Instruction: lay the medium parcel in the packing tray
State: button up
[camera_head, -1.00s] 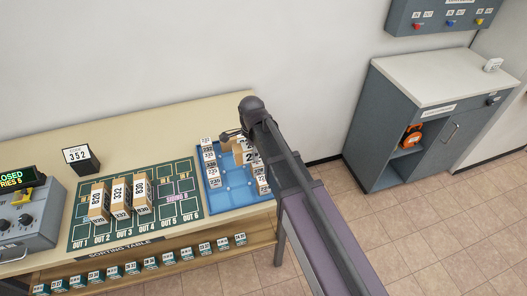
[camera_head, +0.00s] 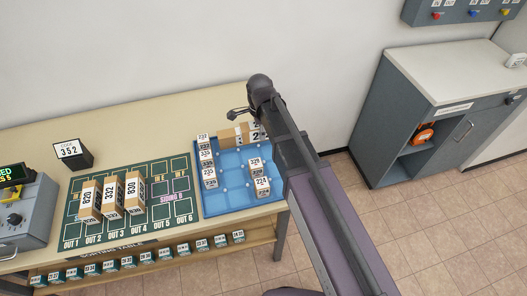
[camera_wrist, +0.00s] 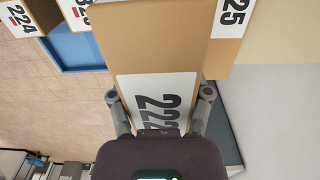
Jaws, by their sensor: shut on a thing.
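My gripper (camera_wrist: 159,93) is shut on a brown cardboard parcel (camera_wrist: 160,52) with a white label reading about 222, partly hidden by my wrist. One finger shows on each side of it. In the head view my gripper (camera_head: 240,114) is over the far edge of the blue packing tray (camera_head: 230,182). A brown parcel (camera_head: 232,138) shows just below it there, partly hidden by my arm; I cannot tell whether it touches the tray. Another brown parcel (camera_wrist: 228,40), its label ending in 25, is close beside the held one in the wrist view.
Small labelled boxes line the tray's left side (camera_head: 207,165) and right side (camera_head: 261,184); its middle is clear. Several brown parcels (camera_head: 112,197) stand on the green sorting mat (camera_head: 160,222) to the left. A wall is behind the table. A grey cabinet (camera_head: 375,130) stands right.

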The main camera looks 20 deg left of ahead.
jog(key=b, duration=0.6)
send_over(261, 154)
notch_tip(261, 154, down, 6)
jog(key=shift+f, duration=0.15)
jog(key=shift+f, duration=0.1)
dwell(0.4)
jog(key=shift+f+b, duration=1.75)
jog(key=shift+b, duration=0.3)
jog(key=o, duration=1.3)
jog(key=shift+f, duration=0.1)
jog(key=shift+o, duration=0.2)
jog(key=shift+r, duration=0.25)
notch_tip(261, 154, up, 12)
jog(key=p, duration=1.2)
jog(key=shift+f, duration=0.1)
